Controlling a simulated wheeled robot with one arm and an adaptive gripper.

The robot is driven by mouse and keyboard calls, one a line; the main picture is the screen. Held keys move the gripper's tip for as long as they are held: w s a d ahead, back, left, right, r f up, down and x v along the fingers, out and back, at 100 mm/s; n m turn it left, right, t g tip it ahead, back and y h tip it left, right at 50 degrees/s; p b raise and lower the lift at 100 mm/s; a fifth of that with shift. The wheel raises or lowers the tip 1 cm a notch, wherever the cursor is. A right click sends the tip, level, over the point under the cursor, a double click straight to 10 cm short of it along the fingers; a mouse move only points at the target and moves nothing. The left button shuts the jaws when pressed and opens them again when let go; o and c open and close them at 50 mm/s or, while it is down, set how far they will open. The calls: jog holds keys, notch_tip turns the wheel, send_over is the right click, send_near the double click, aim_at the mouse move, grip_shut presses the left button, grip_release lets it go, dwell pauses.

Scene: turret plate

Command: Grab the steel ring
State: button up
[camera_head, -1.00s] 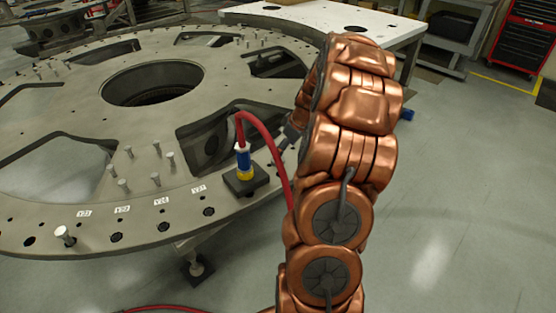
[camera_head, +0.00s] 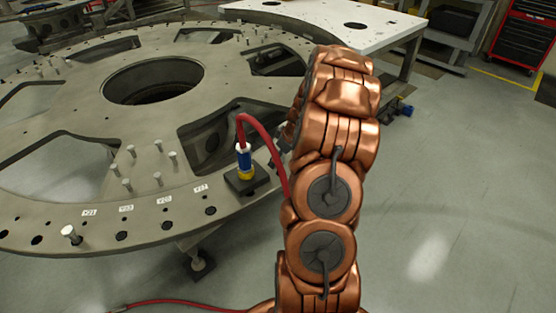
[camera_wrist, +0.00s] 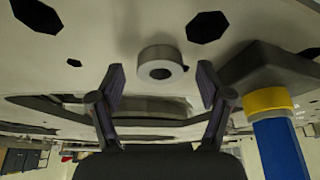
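The steel ring (camera_wrist: 148,56) is a short grey cylinder with a round hole. In the wrist view it sits on the turret plate (camera_wrist: 95,30), ahead of my gripper (camera_wrist: 161,85). The two dark fingers are spread apart, one on each side of the ring's line, with a gap on both sides and nothing held. In the head view my copper arm reaches over the plate's right edge. A bit of my gripper (camera_head: 283,138) shows beside the arm there, and I cannot make out the ring.
A blue and yellow tool (camera_head: 244,160) with a red hose stands on a dark block (camera_head: 240,182) near the plate edge. It is close to my right finger in the wrist view (camera_wrist: 278,145). Several pins stand on the plate. A white table (camera_head: 320,22) is behind.

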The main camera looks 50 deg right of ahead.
jog(key=c, duration=1.3)
jog(key=shift+r, duration=0.15)
